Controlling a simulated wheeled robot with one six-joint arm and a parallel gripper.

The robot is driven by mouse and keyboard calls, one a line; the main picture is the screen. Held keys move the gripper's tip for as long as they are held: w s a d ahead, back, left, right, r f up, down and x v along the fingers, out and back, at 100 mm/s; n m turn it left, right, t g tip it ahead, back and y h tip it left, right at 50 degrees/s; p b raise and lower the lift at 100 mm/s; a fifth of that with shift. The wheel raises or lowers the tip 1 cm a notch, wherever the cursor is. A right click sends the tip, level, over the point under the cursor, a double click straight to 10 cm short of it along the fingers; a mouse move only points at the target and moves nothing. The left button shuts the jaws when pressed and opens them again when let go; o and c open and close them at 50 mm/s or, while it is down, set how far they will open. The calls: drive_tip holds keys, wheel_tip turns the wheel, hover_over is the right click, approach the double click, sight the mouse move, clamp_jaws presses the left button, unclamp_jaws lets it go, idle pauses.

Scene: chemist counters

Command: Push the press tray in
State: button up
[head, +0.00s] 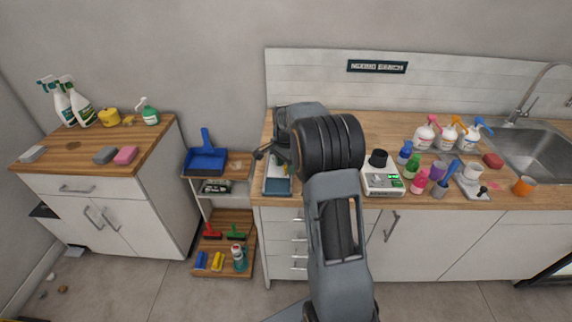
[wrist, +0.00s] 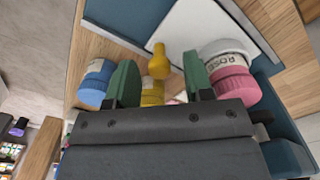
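A pale tray with a blue front part, which looks like the press tray (head: 277,187), lies at the left front of the middle counter. Dark machine parts and my arm hide its back. The wrist view shows a blue-teal surface (wrist: 125,18) with a white panel (wrist: 190,32), but I cannot tell if this is the tray. My gripper (wrist: 160,80) has its two green fingers apart. A yellow knobbed piece (wrist: 156,64) shows between them, with no visible grip on it. In the head view my arm hides most of the gripper.
In the wrist view a blue round piece (wrist: 95,82) and a pink one labelled ROSE (wrist: 235,82) flank the fingers. A white scale-like device (head: 382,181) stands right of my arm, with several bottles beyond it. A low shelf (head: 222,216) stands left of the counter.

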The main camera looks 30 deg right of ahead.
wheel_tip(320, 180, up, 14)
drive_tip(key=shift+f, duration=0.15)
idle(0.7)
